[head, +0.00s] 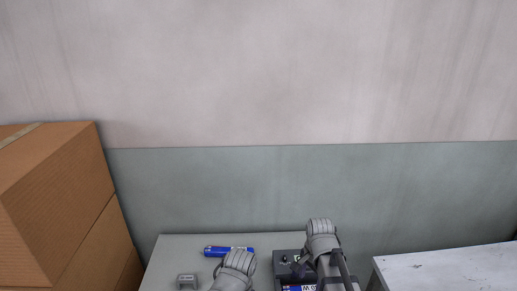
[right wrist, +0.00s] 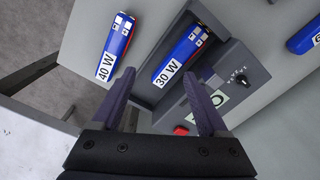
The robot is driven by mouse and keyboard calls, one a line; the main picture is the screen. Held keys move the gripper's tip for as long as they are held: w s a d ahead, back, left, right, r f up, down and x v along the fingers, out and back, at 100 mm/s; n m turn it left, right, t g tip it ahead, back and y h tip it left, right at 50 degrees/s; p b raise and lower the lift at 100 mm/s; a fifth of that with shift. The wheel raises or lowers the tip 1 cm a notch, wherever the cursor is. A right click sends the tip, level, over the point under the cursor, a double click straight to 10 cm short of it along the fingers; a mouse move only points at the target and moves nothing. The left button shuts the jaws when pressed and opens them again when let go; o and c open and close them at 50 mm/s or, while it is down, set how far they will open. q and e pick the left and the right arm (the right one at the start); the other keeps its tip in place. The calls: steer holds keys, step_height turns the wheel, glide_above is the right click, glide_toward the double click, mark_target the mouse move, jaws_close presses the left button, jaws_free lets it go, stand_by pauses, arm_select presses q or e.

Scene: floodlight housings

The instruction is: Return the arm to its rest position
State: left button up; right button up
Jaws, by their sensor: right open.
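My right gripper (right wrist: 163,100) is open in the right wrist view, its two dark fingers apart. Ahead of and between the fingers, a blue module marked 30 W (right wrist: 178,57) lies in the slot of a dark grey housing (right wrist: 148,92). I see no finger clearly gripping it. In the head view my right arm reaches down over this housing (head: 287,258), and the fingers are hidden. The 30 W module shows partly at the bottom edge (head: 296,288). My left arm's link shows at the bottom centre, but its gripper is out of view.
A blue module marked 40 W (right wrist: 113,48) lies beside the housing. Another blue module (head: 228,251) lies on the grey table (head: 165,255), near a small grey block (head: 187,281). Cardboard boxes (head: 50,190) stand left; a white table (head: 450,268) stands right.

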steer(key=s+a+n+h, duration=0.1)
steer(key=s+a+n, duration=0.9)
steer(key=n, duration=0.5)
steer(key=shift+s+a, duration=0.35)
steer(key=shift+s, duration=0.3)
